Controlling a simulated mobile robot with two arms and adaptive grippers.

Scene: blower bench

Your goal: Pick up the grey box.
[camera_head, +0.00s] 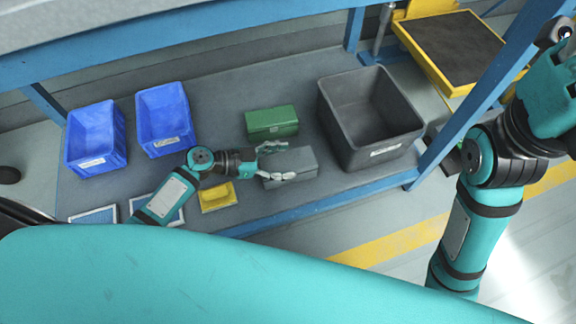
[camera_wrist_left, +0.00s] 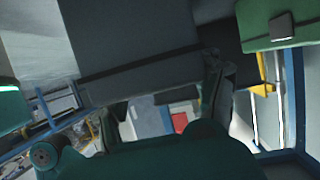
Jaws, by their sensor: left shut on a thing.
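The grey box (camera_head: 300,163) is a plain, closed oblong box in the middle of the bench in the head view. My left gripper (camera_head: 276,162) reaches it from the left, with one finger on its far side and one on its near side, shut on it. In the left wrist view the grey box (camera_wrist_left: 130,42) fills the upper middle, close to the fingers. I cannot tell whether the box rests on the bench or is slightly raised. My right arm stands at the right; its fingers do not show.
A green box (camera_head: 271,122) stands just behind the grey box. A large open grey bin (camera_head: 348,133) is to the right. Two blue bins (camera_head: 97,162) (camera_head: 164,145) stand left. A yellow item (camera_head: 216,197) lies near the front edge. Blue bench posts (camera_head: 452,130) frame the right.

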